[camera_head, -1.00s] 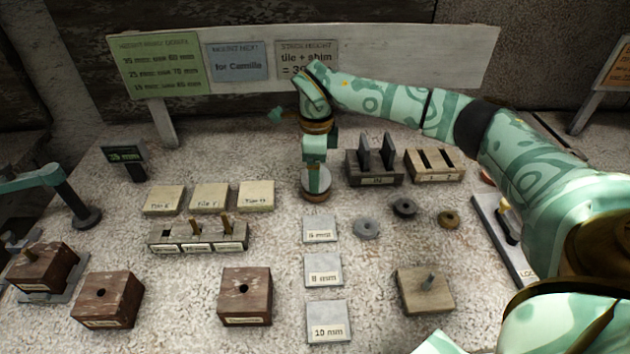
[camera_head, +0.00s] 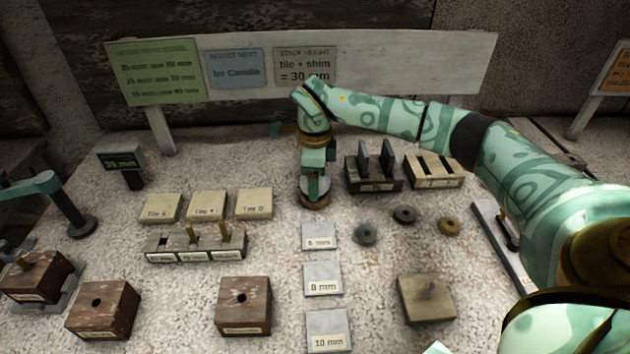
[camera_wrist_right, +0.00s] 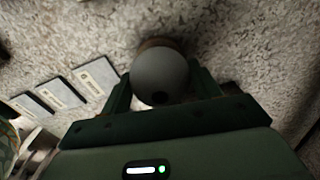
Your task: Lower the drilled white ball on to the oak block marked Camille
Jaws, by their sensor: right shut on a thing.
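My right gripper (camera_head: 314,178) is at the back middle, pointing down. In the right wrist view its two fingers (camera_wrist_right: 162,92) are shut on a pale grey-white ball (camera_wrist_right: 160,72) with a dark drilled hole facing the camera. A round brown base (camera_wrist_right: 158,43) shows just beyond the ball, and also beneath the gripper in the head view (camera_head: 314,202); I cannot tell if they touch. My left gripper is out of view.
Square plates marked 6 mm (camera_head: 319,235), 8 mm (camera_head: 322,278) and 10 mm (camera_head: 327,325) lie front of the gripper. Pale tiles (camera_head: 207,204) and a peg rack (camera_head: 196,245) lie left. Slotted holders (camera_head: 373,184) and loose rings (camera_head: 404,214) are right.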

